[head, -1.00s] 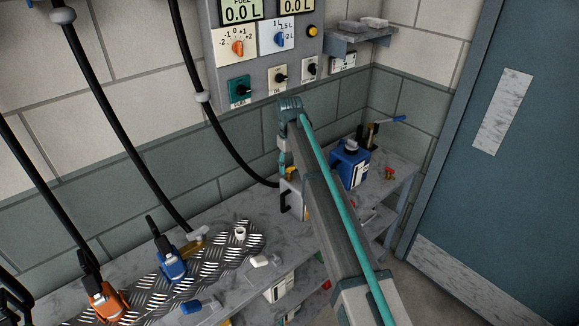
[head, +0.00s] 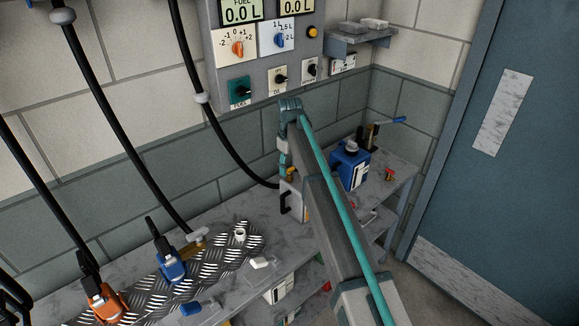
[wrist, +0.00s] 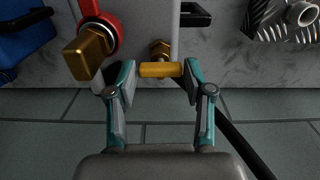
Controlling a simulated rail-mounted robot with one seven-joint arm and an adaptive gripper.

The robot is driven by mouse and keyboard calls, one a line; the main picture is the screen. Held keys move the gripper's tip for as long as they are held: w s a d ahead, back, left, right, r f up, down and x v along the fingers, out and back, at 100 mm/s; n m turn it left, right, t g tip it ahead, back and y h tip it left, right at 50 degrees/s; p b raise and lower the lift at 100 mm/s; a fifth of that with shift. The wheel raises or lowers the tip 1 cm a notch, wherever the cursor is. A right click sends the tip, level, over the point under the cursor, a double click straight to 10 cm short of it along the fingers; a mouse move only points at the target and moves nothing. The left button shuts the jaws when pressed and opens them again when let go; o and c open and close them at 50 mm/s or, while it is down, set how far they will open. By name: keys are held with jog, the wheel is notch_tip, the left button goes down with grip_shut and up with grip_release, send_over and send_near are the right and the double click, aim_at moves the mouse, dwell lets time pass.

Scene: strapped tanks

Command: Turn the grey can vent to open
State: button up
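The grey can (head: 292,204) stands on the bench in the head view, partly hidden behind my arm. Its vent is a yellow bar (wrist: 160,69) on a brass fitting (wrist: 159,49), seen in the wrist view. The bar lies crosswise in that picture. My gripper (wrist: 160,72) is at the vent, with one teal finger at each end of the bar. The fingertips appear to touch the bar's ends. In the head view my gripper (head: 284,158) reaches down over the can, and the fingertips are mostly hidden.
A red ring with a brass cap (wrist: 82,55) is close to the left finger. A blue can (head: 350,168) stands to the right on the bench. Blue (head: 172,266) and orange (head: 104,302) nozzles lie on the tread plate at left. A black hose (head: 222,145) hangs behind.

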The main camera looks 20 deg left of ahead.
aim_at(290, 168)
jog(key=shift+o, duration=1.3)
notch_tip(290, 168, up, 12)
